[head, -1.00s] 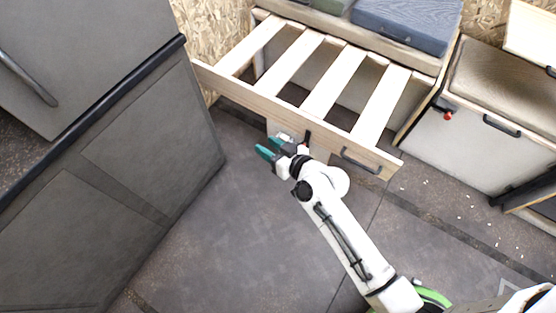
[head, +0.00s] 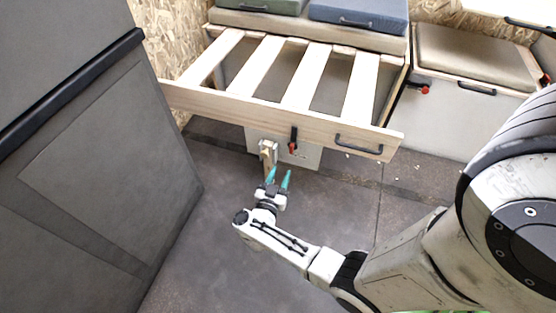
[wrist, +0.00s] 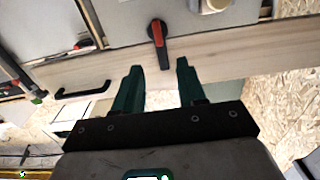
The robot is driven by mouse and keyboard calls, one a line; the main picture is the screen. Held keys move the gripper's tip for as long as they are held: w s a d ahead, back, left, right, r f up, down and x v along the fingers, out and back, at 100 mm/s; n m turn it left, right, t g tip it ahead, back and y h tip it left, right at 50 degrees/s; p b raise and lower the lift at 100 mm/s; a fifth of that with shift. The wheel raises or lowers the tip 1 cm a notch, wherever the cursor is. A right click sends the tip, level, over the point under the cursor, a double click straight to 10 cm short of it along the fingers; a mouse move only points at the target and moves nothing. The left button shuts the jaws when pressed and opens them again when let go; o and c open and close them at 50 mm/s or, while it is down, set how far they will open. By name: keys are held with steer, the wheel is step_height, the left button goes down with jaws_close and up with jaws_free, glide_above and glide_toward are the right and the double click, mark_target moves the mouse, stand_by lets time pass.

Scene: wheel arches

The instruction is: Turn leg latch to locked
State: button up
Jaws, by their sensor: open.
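The leg latch (head: 293,140) is a dark lever with a red tip on the wooden front rail of the slatted pull-out frame (head: 240,103). It points roughly downward in the head view.
A black handle (head: 358,147) is on the rail to the right of the latch. A tall grey cabinet (head: 90,170) stands at left. A bench box with a second red-tipped latch (head: 424,89) stands at right. Dark floor (head: 215,240) is free below the rail.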

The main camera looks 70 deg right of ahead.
mark_target(291, 149)
steer(key=d+b, duration=0.1)
steer(key=d, duration=0.2)
steer(key=d+b, duration=0.1)
steer(key=d, duration=0.3)
steer(key=d+b, duration=0.1)
steer(key=d, duration=0.2)
steer(key=shift+w+d, duration=0.35)
steer(key=shift+c, duration=0.2)
jaws_close()
